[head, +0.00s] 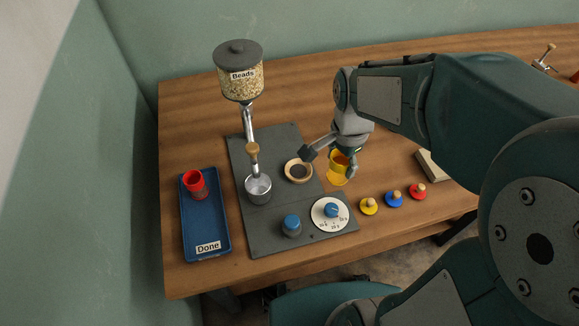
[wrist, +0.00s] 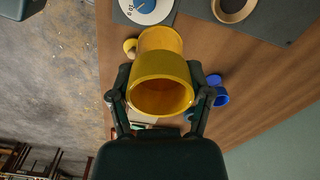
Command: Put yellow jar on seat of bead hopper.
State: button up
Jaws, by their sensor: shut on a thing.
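My gripper (head: 331,160) is shut on the yellow jar (head: 337,177), one finger on each side. The wrist view shows the jar (wrist: 160,75) between the fingers, its open mouth facing the camera. In the head view the jar is just right of the grey base plate; whether it touches the table is unclear. A wooden ring (head: 298,182) lies on the plate, left of my gripper.
A blue tray (head: 206,229) labelled "Done" holds a red jar (head: 195,184) at left. A dial (head: 331,211) and a blue knob (head: 292,225) are at the plate's front. Yellow (head: 369,206), blue (head: 394,199) and red (head: 417,191) knobbed lids stand to the right.

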jog(key=w+a+f, duration=0.2)
jog(key=w+f, duration=0.1)
jog(key=w+a+f, duration=0.2)
jog(key=w+f, duration=0.1)
jog(key=w, duration=0.1)
jog(key=w+a+f, duration=0.3)
jog(key=shift+w+a+f, duration=0.1)
jog(key=shift+w+f, duration=0.1)
jog(key=shift+w, duration=0.1)
notch_tip(320, 180, down, 3)
jog(key=shift+w+f, duration=0.15)
jog(key=shift+f, duration=0.05)
jog(key=o, duration=1.2)
